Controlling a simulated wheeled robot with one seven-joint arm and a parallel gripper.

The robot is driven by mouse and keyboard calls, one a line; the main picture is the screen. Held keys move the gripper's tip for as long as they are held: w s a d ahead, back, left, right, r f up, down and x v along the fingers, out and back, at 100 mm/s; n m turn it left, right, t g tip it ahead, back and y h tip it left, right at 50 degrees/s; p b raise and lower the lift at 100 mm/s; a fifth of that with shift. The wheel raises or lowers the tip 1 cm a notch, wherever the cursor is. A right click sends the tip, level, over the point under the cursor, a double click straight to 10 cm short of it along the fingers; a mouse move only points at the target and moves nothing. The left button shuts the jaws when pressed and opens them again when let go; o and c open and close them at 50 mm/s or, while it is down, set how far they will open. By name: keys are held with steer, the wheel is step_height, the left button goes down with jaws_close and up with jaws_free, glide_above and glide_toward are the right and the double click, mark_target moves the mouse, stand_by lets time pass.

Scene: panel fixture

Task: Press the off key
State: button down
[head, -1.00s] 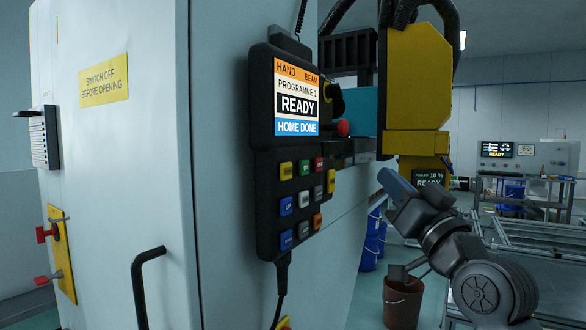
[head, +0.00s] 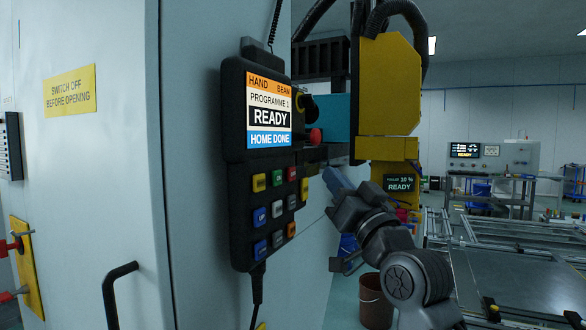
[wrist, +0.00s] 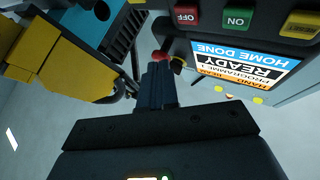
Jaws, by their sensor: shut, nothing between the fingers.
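In the wrist view the off key (wrist: 187,17) reads OFF, upside down, at the top edge, beside the green ON key (wrist: 238,18). My gripper (head: 331,174) is right of the pendant at about the off key's height, with a gap between them in the picture. Its blue-grey fingers are together and empty. In the wrist view the fingertips (wrist: 160,68) lie below and left of the off key, not visibly touching it.
A red mushroom button (head: 315,136) sticks out right of the pendant, above my fingers. A yellow machine head (head: 390,85) stands behind. A brown bucket (head: 375,303) is on the floor below my arm. Metal tables (head: 500,260) stand on the right.

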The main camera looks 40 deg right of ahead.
mark_target(292, 174)
steer(key=shift+w+a+p, duration=0.25)
steer(key=shift+w, duration=0.45)
steer(key=shift+w+a+p, duration=0.2)
steer(key=shift+w+a, duration=0.05)
steer(key=shift+w, duration=0.45)
steer(key=shift+w+a+p, duration=0.25)
steer(key=shift+w, duration=0.45)
steer(key=shift+w, duration=0.1)
stand_by(0.4)
steer(key=shift+w+a, duration=0.15)
steer(key=shift+w, duration=0.15)
steer(key=shift+w+a, duration=0.15)
steer(key=shift+w, duration=0.25)
stand_by(0.7)
stand_by(0.3)
steer(key=shift+s+d, duration=0.3)
steer(key=shift+s, duration=0.5)
